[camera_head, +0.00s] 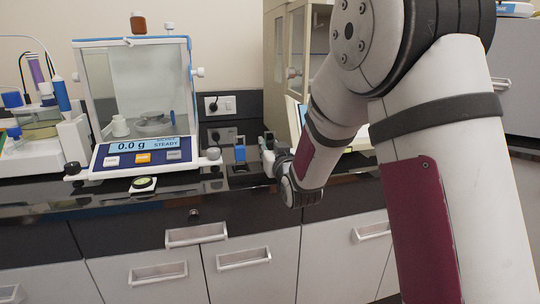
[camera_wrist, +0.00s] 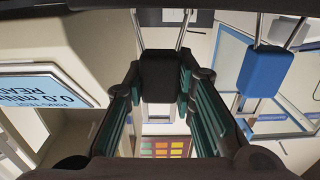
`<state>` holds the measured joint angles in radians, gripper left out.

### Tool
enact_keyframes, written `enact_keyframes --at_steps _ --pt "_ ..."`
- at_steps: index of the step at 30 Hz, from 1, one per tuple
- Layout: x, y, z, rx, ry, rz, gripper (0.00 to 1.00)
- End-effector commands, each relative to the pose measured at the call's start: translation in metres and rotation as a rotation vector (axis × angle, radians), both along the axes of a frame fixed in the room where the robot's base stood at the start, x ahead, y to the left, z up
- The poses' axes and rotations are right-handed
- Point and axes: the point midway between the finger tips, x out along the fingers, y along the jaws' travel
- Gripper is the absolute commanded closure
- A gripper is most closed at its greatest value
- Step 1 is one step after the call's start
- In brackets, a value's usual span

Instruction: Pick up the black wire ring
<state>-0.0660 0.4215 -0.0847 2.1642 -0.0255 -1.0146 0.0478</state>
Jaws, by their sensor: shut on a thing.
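The black wire ring shows in the wrist view as a black block (camera_wrist: 161,78) with thin metal wires running from it. My gripper (camera_wrist: 162,88) has its teal-padded fingers on both sides of this block and is shut on it. In the head view my gripper is low over the back of the dark counter, right of the balance, and mostly hidden by my wrist. I cannot make out the ring in that view.
A similar blue block (camera_wrist: 260,71) on wires is close to the right; it also shows in the head view (camera_head: 240,153). A balance (camera_head: 143,146) reading 0.0 g stands left. A device with a blue screen (camera_wrist: 42,83) is left in the wrist view. Wall sockets (camera_head: 220,105) are behind.

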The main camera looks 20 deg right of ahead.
Motion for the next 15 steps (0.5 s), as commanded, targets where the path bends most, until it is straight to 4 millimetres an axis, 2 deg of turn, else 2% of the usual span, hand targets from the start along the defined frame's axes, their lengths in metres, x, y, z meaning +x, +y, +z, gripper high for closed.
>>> enact_keyframes --at_steps 15 --pt "0.000 0.000 0.040 0.000 -0.002 0.000 1.00"
